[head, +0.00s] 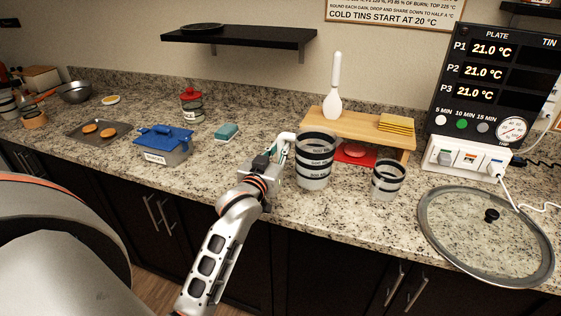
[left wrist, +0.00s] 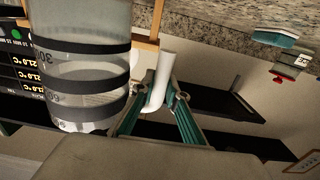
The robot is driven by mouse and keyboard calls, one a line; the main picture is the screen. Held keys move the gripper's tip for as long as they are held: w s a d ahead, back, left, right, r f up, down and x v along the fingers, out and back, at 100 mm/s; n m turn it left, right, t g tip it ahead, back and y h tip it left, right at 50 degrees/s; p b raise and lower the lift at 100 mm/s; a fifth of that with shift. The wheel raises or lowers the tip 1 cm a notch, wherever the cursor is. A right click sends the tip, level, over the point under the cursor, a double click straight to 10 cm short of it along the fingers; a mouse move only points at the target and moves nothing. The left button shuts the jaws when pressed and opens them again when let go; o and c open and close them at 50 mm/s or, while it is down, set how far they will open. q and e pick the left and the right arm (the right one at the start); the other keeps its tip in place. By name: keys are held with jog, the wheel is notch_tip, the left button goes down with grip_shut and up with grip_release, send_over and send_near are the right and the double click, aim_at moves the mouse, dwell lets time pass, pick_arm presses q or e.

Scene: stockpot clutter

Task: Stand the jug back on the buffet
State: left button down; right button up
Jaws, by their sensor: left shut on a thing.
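The jug (head: 314,162) is a clear, tall vessel with black bands and a white handle (head: 285,140) on its left side. It is upright over the granite buffet (head: 240,160), near the front edge; I cannot tell whether its base touches the stone. My left gripper (head: 277,148) reaches in from the front left and is shut on the handle. In the left wrist view the jug (left wrist: 80,70) fills the left side, and the white handle (left wrist: 160,80) lies between the fingers of my left gripper (left wrist: 156,97). My right gripper is not in view.
A smaller banded cup (head: 388,180) stands right of the jug, before a wooden riser (head: 360,128) with a red item beneath. A glass lid (head: 485,235) lies at the right. A blue-lidded box (head: 165,145) and teal sponge (head: 227,131) lie left. Bare stone lies between.

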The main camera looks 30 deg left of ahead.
pick_arm(q)
jog(key=shift+f, duration=2.1)
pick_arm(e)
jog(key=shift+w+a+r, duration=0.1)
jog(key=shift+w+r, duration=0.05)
pick_arm(q)
jog(key=c, duration=2)
grip_release()
jog(key=shift+f, duration=0.2)
jog(key=shift+r, duration=0.1)
jog(key=shift+s, duration=0.25)
jog(key=v, duration=1.1)
jog(key=shift+d+b, duration=0.1)
jog(key=shift+b, duration=0.25)
jog(key=shift+s, duration=0.3)
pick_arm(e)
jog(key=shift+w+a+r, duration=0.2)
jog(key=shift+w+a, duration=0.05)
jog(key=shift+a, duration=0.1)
